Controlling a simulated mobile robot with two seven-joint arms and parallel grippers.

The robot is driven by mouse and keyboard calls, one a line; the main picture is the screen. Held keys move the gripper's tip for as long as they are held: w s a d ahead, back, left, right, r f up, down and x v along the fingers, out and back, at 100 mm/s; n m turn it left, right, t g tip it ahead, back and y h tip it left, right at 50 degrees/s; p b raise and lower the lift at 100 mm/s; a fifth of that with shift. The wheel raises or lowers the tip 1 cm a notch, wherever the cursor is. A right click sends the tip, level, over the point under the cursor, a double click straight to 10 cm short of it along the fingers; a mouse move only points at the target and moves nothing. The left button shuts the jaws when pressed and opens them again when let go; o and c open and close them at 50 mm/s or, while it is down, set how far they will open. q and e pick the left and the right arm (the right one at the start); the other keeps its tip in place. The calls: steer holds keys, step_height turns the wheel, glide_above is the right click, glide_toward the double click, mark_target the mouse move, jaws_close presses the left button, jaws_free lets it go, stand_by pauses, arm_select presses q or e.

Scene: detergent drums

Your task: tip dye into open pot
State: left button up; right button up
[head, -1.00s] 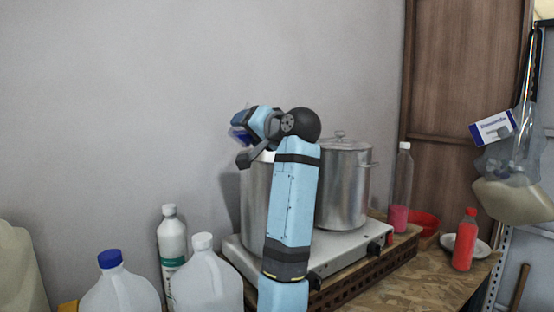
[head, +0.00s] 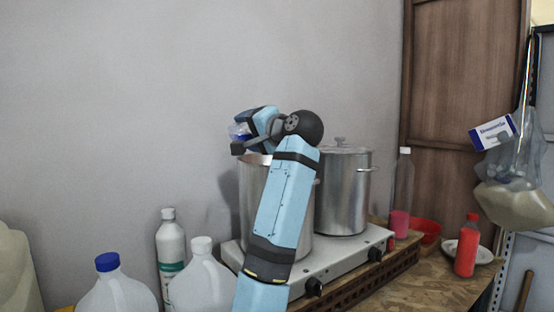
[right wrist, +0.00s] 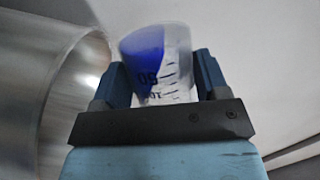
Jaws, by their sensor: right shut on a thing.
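A clear graduated cup (right wrist: 160,85) with blue dye (right wrist: 143,50) is between the two fingers of my right gripper (right wrist: 155,78), which is shut on it. The dye lies slanted along one side of the cup in the right wrist view. In the head view the cup (head: 238,130) is above the left part of the open steel pot's rim, partly hidden by the gripper. The open pot (head: 254,195) stands on the hotplate, its front covered by my right arm. Its curved wall also shows in the right wrist view (right wrist: 50,90). My left gripper is out of view.
A lidded pot (head: 343,195) stands on the hotplate (head: 340,258), right of the open pot. White jugs (head: 205,285) and a white bottle (head: 171,250) stand at front left. A pink-filled bottle (head: 400,222), red bowl (head: 426,230) and red bottle (head: 467,250) are at right.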

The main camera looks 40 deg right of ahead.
steer(key=shift+f+m+b, duration=0.15)
steer(key=shift+m+b, duration=0.15)
steer(key=shift+f+m, duration=0.1)
steer(key=shift+m, duration=0.2)
steer(key=shift+f+b, duration=0.1)
steer(key=shift+b, duration=0.2)
steer(key=shift+d+m, duration=0.15)
steer(key=shift+m, duration=0.15)
steer(key=shift+d+r+m, duration=0.25)
steer(key=shift+d+m, duration=0.05)
steer(key=shift+d, duration=0.1)
steer(key=shift+s+d+r+m+t, duration=0.1)
steer(key=shift+d+r+m+t, duration=0.2)
steer(key=shift+d+m, duration=0.15)
steer(key=shift+f, duration=0.15)
steer(key=shift+d+f+m+p, duration=0.1)
steer(key=shift+d+m+p, duration=0.05)
steer(key=shift+m+p, duration=0.3)
